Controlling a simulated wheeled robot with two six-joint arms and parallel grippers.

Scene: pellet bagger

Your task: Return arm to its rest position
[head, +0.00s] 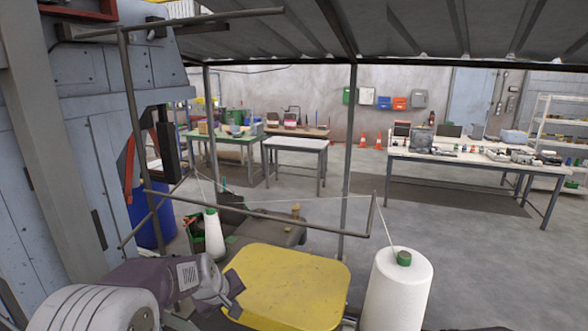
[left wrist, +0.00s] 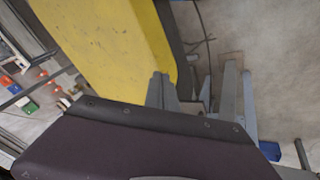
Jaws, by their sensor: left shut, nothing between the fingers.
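My left arm comes in at the lower left of the head view, with a purple-grey cover and a white label on it. My left gripper (head: 234,291) is shut and empty, close to the left edge of a yellow slab (head: 290,283) with rounded corners. I cannot tell whether it touches the slab. The left wrist view shows the slab's yellow face (left wrist: 105,40) and the purple cover of my arm across the bottom. My right gripper is not in view.
A large white thread cone (head: 397,292) stands right of the slab, a smaller cone (head: 214,234) behind it. A metal frame (head: 268,225) crosses above them. A grey machine panel (head: 95,150) rises at left. Worktables (head: 470,163) stand farther back, with open floor (head: 480,250) at right.

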